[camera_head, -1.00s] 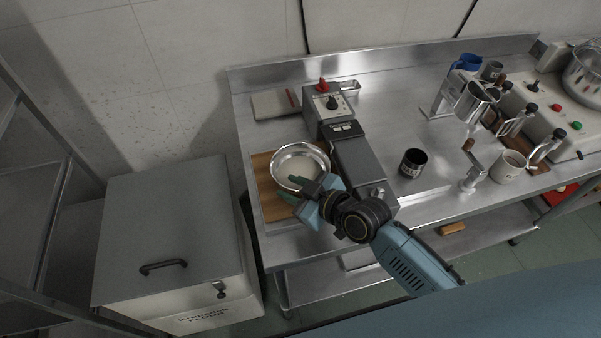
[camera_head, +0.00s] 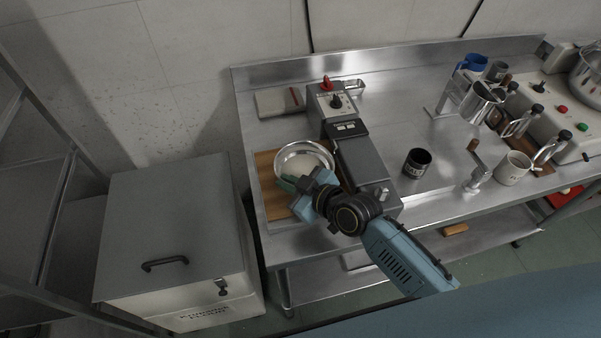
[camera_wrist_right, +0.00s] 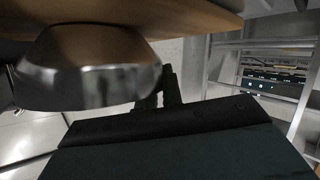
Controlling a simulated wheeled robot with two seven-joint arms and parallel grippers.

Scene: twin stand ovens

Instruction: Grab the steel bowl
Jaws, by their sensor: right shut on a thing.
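The steel bowl (camera_head: 304,153) is round and shiny with a pale inside. It is at the wooden board (camera_head: 268,186) on the left part of the steel table. My right gripper (camera_head: 291,183) is at the bowl's near-left rim, shut on it, with its green fingers partly hidden by the wrist. In the right wrist view the bowl (camera_wrist_right: 85,75) looks upside down under the board's edge, and the green fingers (camera_wrist_right: 160,95) meet its side. I cannot tell whether the bowl touches the board. My left gripper is not in view.
A grey machine with a red knob (camera_head: 326,84) stands right of the bowl, close to my right arm. A dark cup (camera_head: 417,162), a white mug (camera_head: 513,168) and a steel pitcher (camera_head: 482,104) stand farther right. A lidded bin (camera_head: 180,225) is left of the table.

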